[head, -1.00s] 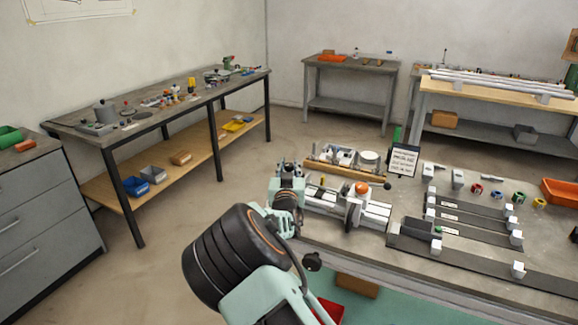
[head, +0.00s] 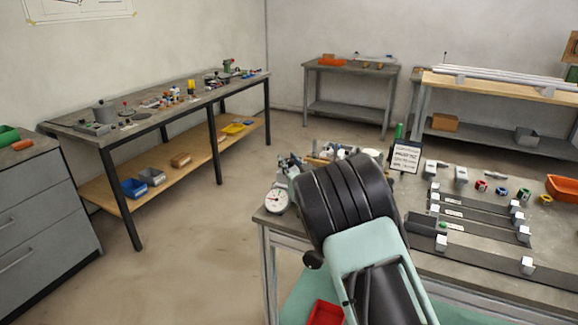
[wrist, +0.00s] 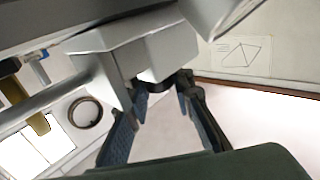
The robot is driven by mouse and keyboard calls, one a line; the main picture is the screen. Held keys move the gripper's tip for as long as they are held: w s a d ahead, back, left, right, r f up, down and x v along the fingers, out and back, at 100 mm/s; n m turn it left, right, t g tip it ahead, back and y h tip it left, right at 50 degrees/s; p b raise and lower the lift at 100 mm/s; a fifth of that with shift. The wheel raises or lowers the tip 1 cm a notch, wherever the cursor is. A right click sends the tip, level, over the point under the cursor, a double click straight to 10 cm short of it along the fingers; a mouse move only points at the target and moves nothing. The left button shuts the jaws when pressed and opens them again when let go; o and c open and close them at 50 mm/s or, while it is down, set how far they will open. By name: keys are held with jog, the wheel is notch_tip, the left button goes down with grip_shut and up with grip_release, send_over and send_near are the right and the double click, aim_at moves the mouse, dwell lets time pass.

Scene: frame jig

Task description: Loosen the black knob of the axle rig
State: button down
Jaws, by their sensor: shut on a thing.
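The axle rig (head: 290,164) stands on the near bench in the head view. My arm hides most of it, and a white dial gauge (head: 276,201) shows at its left end. In the wrist view grey metal blocks of the rig (wrist: 125,55) fill the upper part. The black knob (wrist: 157,87) shows as a dark rounded piece under a grey block, between the tips of my gripper (wrist: 162,92). The two blue-grey fingers are shut on it from both sides. The knob is partly hidden, and its thread cannot be seen. The head view hides my gripper.
The bench (head: 470,255) carries flat dark rails with white blocks, a sign (head: 405,157), coloured rings and an orange tray (head: 563,188) to the right. A red bin (head: 326,313) sits below. The floor left of the bench is clear.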

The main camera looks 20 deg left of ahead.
aim_at(289, 160)
jog(key=shift+w+n+g+y, duration=0.1)
jog(key=shift+n+g+y, duration=0.5)
jog(key=shift+g+y, duration=0.1)
jog(key=c, duration=1.7)
grip_release()
jog(key=shift+o, duration=0.2)
notch_tip(289, 160, up, 10)
